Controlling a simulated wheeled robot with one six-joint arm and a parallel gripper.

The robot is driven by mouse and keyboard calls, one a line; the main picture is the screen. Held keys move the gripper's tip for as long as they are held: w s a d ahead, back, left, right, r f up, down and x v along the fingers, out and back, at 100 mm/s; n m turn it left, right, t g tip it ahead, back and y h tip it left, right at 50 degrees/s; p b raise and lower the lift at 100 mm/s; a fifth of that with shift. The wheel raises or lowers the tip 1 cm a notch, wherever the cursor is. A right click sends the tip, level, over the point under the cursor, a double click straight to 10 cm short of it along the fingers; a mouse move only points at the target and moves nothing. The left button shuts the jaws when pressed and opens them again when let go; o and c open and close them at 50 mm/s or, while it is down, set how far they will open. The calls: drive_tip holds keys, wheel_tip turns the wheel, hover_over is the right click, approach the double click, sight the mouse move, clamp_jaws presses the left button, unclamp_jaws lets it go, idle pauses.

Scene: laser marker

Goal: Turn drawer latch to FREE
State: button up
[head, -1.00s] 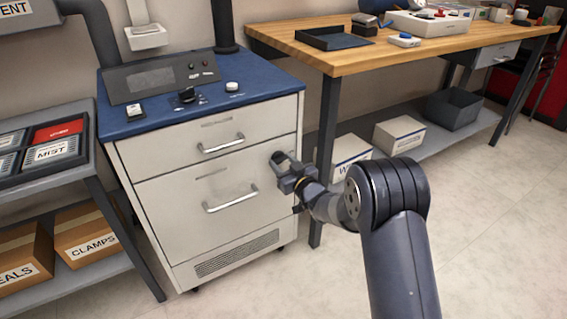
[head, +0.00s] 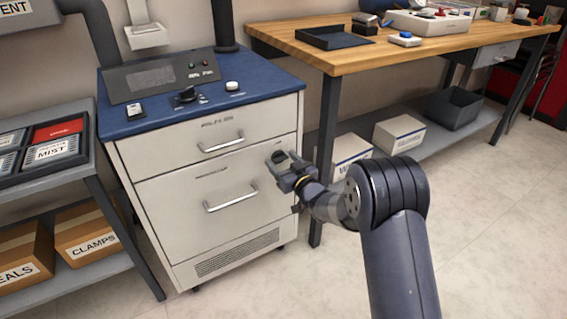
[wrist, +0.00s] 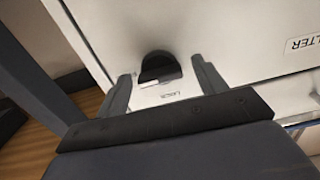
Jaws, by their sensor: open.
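The drawer latch shows in the wrist view as a dark rounded knob (wrist: 158,68) on the white cabinet front, with a small label below it that is too blurred to read. My gripper (wrist: 162,84) is open, one finger on each side of the latch, with gaps visible on both sides. In the head view my gripper (head: 279,164) is at the right edge of the cabinet front (head: 150,198), beside the lower drawer, and hides most of the latch. The latch's exact setting cannot be told.
The upper drawer handle (head: 221,143) and lower drawer handle (head: 231,199) stick out left of my gripper. A wooden workbench (head: 400,56) stands to the right, its dark leg (head: 325,150) close behind my arm. A shelf unit (head: 120,215) stands left. The floor at right is clear.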

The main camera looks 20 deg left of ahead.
drive_tip(key=p+v, duration=0.2)
drive_tip(key=v, duration=0.9)
drive_tip(key=shift+w+a, duration=0.1)
drive_tip(key=shift+a, duration=0.05)
idle(0.3)
drive_tip(key=shift+b+x, duration=1)
drive_tip(key=shift+x, duration=4.35)
